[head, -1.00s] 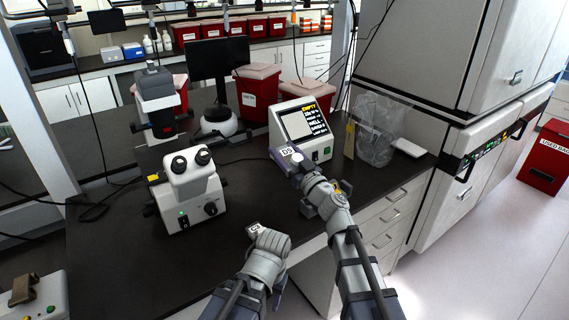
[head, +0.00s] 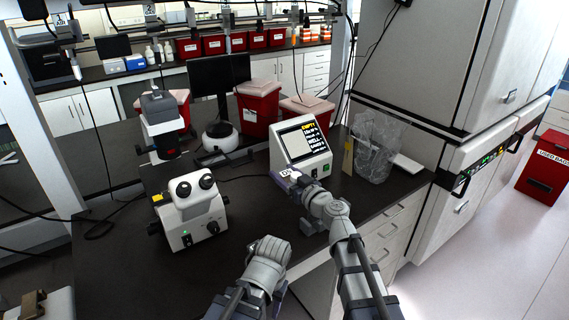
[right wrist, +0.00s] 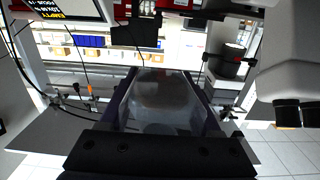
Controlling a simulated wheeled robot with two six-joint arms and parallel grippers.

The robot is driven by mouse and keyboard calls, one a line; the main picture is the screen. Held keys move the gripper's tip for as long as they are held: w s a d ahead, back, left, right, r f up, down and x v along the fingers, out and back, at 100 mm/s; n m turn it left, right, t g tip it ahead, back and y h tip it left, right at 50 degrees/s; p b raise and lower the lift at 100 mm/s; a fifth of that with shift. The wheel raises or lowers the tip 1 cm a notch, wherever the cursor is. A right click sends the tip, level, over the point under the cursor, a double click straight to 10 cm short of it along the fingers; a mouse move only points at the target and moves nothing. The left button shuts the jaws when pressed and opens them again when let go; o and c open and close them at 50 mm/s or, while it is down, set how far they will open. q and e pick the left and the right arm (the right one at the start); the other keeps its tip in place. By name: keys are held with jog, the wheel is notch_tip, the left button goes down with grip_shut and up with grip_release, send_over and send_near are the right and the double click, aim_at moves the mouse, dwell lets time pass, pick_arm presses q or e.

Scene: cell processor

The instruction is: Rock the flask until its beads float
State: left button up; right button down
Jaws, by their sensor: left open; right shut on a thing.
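A clear flask (right wrist: 160,100) fills the middle of the right wrist view, lying between the two dark fingers of my right gripper (right wrist: 160,90). Its contents look grey and hazy, and I cannot make out single beads. In the head view my right gripper (head: 286,178) is just in front of the white device with a screen (head: 300,147), above the bench; the flask cannot be made out there. My left gripper (head: 262,252) is lower, near the bench's front edge, open, with its fingertips mostly hidden behind its wrist.
The device screen has yellow text reading "EMPTY". A microscope (head: 192,212) stands to the left on the dark bench (head: 120,265). A clear bag-lined bin (head: 375,148) stands right of the device, and red bins (head: 258,108) behind it. The bench's middle is clear.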

jog(key=g+h+p, duration=0.1)
jog(key=g+p, duration=0.1)
jog(key=p, duration=0.3)
jog(key=g+h+p, duration=0.2)
jog(key=g+p, duration=0.1)
jog(key=p, duration=0.3)
jog(key=shift+w+r+h, duration=0.1)
jog(key=shift+r+h, duration=0.2)
jog(key=shift+r, duration=0.1)
jog(key=shift+f+g+h+p, duration=0.3)
jog(key=shift+g+p, duration=0.1)
jog(key=shift+p, duration=0.15)
jog(key=shift+f, duration=0.2)
jog(key=t+y+b, duration=0.2)
jog(key=t+b, duration=0.1)
jog(key=b, duration=0.3)
jog(key=t+y+b, duration=0.2)
jog(key=b, duration=0.5)
jog(key=t+y+b, duration=0.2)
jog(key=t+b, duration=0.1)
jog(key=b, duration=0.4)
jog(key=shift+f+t, duration=0.3)
jog(key=shift+f, duration=0.05)
jog(key=shift+r+t+y+b, duration=0.3)
jog(key=shift+y+b, duration=0.1)
jog(key=shift+b, duration=0.2)
jog(key=shift+r, duration=0.2)
